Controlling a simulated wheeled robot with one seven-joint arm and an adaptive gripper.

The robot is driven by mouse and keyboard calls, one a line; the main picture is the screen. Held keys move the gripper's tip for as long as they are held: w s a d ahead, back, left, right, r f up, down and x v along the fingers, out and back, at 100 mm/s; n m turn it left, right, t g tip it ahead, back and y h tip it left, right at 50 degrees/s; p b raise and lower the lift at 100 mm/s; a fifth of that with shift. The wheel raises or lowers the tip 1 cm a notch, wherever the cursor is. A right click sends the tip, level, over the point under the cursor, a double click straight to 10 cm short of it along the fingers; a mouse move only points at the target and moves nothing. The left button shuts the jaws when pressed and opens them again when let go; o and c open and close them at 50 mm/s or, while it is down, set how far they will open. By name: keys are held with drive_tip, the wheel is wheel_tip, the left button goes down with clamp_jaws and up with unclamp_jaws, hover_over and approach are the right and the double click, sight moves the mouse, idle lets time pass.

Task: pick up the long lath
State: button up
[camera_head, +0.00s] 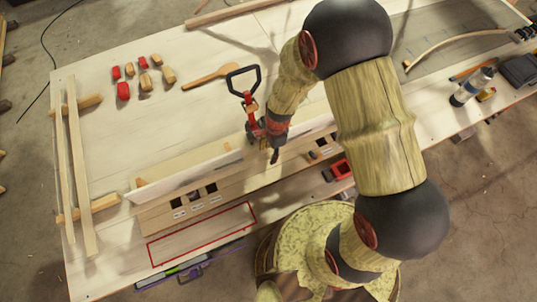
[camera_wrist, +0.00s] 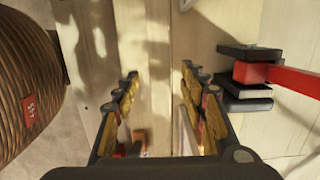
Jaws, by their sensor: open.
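Two straight pale laths lie side by side at the left end of the table, across two short wooden blocks. The right one (camera_head: 82,165) looks longer than the left one (camera_head: 66,160); which is the task's long lath I cannot tell for sure. My gripper (camera_head: 274,154) is over the middle of the table, well to the right of them. In the wrist view my gripper (camera_wrist: 160,80) is open, its two padded fingers apart. A pale upright strip (camera_wrist: 158,50) shows between and beyond the fingers; I cannot tell whether it is a lath.
A red clamp (camera_head: 245,98) with a black handle is close beside my gripper. A long slotted rack (camera_head: 160,218) with a pale board (camera_head: 190,175) stands along the front, behind a red-outlined rectangle (camera_head: 150,254). Several red and wooden blocks (camera_head: 145,82) and a wooden mallet (camera_head: 205,77) lie farther back. A curved lath (camera_head: 440,43) lies at right.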

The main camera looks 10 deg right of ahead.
drive_tip(key=shift+c, duration=0.2)
clamp_jaws()
idle(0.3)
